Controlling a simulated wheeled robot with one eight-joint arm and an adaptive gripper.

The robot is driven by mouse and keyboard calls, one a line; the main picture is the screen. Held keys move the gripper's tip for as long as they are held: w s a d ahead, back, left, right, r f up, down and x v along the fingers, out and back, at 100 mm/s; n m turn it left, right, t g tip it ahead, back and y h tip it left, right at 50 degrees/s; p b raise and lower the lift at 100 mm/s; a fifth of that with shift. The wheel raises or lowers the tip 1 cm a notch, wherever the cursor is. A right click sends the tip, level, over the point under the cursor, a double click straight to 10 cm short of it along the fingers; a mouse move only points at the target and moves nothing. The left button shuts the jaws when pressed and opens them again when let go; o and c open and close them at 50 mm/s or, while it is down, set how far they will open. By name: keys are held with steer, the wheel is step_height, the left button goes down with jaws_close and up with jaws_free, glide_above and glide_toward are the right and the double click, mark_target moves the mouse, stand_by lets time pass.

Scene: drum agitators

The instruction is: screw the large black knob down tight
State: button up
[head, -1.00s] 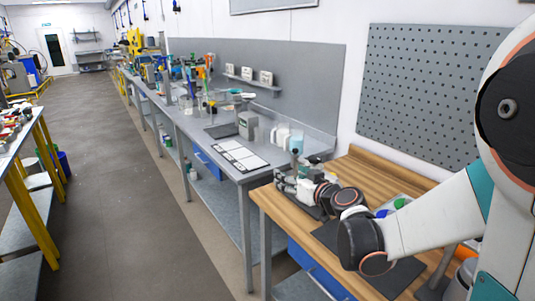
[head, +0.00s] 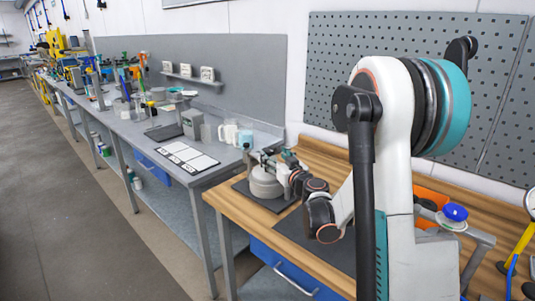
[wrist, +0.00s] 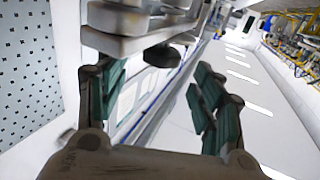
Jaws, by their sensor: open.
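The agitator's grey round body (head: 266,182) stands on a dark mat at the left end of the wooden bench. A small dark knob-like shape (head: 246,147) tops a post at its back; I cannot tell whether it is the large black knob. My gripper (head: 278,158) is over the agitator, small and partly hidden by my own wrist. In the wrist view my gripper (wrist: 155,80) is open, its two teal-padded fingers apart. Grey metal plates (wrist: 125,22) reach in by the left finger, with a dark rounded part (wrist: 162,56) below them, between the fingers in the picture. Contact is not clear.
The wooden bench (head: 228,204) abuts a long grey bench (head: 205,172) with cups and papers. An orange bin (head: 430,196) and a blue-capped item (head: 455,212) are at right. A pegboard (head: 330,80) hangs behind. The floor at left is clear.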

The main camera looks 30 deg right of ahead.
mark_target(270, 153)
steer(key=w+b, duration=0.1)
steer(key=w, duration=0.5)
steer(key=shift+d, duration=0.1)
steer(key=c, duration=1.1)
